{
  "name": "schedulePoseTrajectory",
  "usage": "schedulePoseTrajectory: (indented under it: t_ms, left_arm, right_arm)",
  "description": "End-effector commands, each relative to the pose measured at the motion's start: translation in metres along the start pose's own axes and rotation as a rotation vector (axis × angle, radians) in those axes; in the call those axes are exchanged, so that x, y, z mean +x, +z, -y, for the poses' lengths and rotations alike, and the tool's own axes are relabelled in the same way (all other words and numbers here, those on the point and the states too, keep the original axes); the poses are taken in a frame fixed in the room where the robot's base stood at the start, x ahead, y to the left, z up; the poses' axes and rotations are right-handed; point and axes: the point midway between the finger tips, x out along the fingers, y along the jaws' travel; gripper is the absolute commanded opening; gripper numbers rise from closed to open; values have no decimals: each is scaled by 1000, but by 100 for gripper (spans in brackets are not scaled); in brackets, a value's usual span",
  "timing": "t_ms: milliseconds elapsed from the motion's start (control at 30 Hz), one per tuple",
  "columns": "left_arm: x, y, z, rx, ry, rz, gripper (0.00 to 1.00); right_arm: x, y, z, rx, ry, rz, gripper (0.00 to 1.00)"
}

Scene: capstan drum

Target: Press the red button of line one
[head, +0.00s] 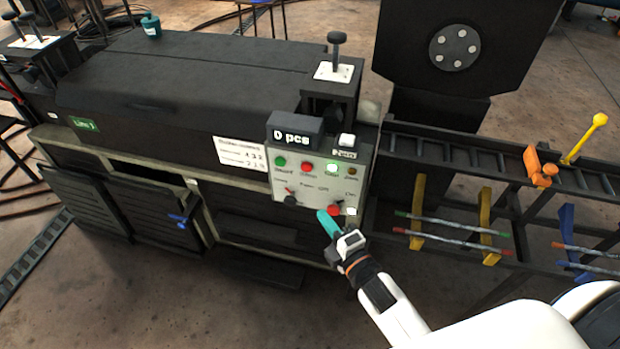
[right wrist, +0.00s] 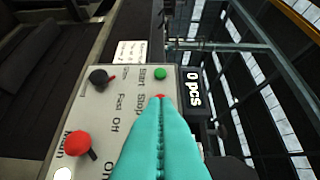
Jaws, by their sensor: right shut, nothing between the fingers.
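The control panel (head: 318,184) is on the front of the dark machine with a green Line 1 label (head: 86,124). Its red button (head: 307,167), in the upper row beside a green button (head: 280,161), also shows in the right wrist view (right wrist: 160,97) by the word Stop. My right gripper (head: 324,217) is shut and empty, with teal fingers, in front of the panel's lower edge in the head view. In the right wrist view its fingertips (right wrist: 160,106) overlap part of the red button; I cannot tell whether they touch it. My left gripper is out of view.
A black knob (head: 290,199) and a red knob (head: 333,210) stick out low on the panel. The display (head: 293,133) above reads 0 pcs. A roller conveyor with yellow brackets (head: 487,220) stands right.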

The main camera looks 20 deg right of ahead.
Motion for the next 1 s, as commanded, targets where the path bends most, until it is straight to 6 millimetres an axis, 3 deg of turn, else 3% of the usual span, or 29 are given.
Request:
schedulePoseTrajectory:
  t_ms: [167,500,733,1000]
  left_arm:
    - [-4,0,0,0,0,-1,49]
    - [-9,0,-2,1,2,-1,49]
    - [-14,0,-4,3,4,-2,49]
    - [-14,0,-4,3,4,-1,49]
  right_arm:
    - [27,0,2,0,-3,-1,0]
    - [99,0,2,2,-2,0,0]
    - [119,-23,0,-1,2,0,0]
    - [124,-28,0,2,1,0,0]
